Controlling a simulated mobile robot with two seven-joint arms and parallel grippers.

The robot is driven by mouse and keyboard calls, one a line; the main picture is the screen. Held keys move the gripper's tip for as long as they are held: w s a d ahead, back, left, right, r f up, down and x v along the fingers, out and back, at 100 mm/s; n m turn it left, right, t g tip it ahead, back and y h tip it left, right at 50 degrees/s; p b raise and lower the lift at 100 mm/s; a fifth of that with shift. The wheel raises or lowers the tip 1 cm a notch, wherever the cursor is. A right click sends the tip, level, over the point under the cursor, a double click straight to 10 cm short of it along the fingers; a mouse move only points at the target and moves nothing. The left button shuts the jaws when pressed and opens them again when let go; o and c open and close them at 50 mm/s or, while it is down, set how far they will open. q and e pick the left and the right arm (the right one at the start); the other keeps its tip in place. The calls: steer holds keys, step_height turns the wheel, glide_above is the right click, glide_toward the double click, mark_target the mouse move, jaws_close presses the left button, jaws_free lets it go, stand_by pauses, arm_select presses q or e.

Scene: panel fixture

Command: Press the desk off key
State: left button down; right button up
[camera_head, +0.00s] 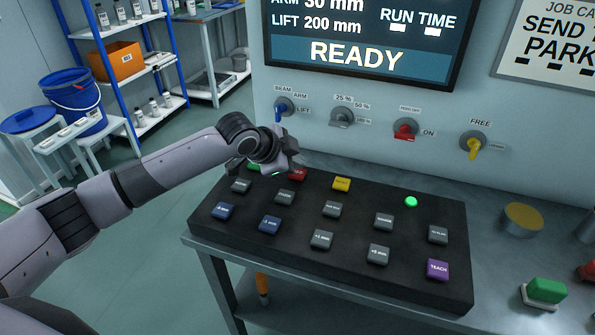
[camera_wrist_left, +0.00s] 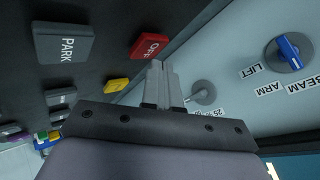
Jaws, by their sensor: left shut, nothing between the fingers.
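The desk off key is a red key marked OFF (camera_wrist_left: 150,46). In the head view this red key (camera_head: 298,175) is in the back row of the dark key desk (camera_head: 400,279), partly covered by my left gripper. My left gripper (camera_head: 291,161) is shut and empty, with its tips close to the red key. In the wrist view the shut fingers (camera_wrist_left: 157,66) end just beside the OFF key's edge. I cannot tell whether they touch it. My right gripper is not in view.
A green key (camera_head: 254,167) and a yellow key (camera_head: 342,184) flank the red one. Grey PARK key (camera_wrist_left: 64,44) is nearby. Behind the desk, a wall panel carries a blue knob (camera_head: 284,106), a grey knob (camera_head: 342,117), a red knob (camera_head: 405,130) and a yellow knob (camera_head: 473,146).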

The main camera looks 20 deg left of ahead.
mark_target(295, 175)
arm_select(q)
steer(key=shift+f, duration=0.25)
steer(key=shift+f, duration=0.45)
stand_by(0.8)
steer(key=shift+r, duration=0.1)
steer(key=shift+r+p, duration=0.75)
steer(key=shift+p, duration=0.35)
steer(key=shift+r, duration=0.1)
step_height(295, 175, up, 3)
steer(key=p, duration=0.3)
step_height(295, 175, up, 2)
steer(key=shift+p, duration=0.95)
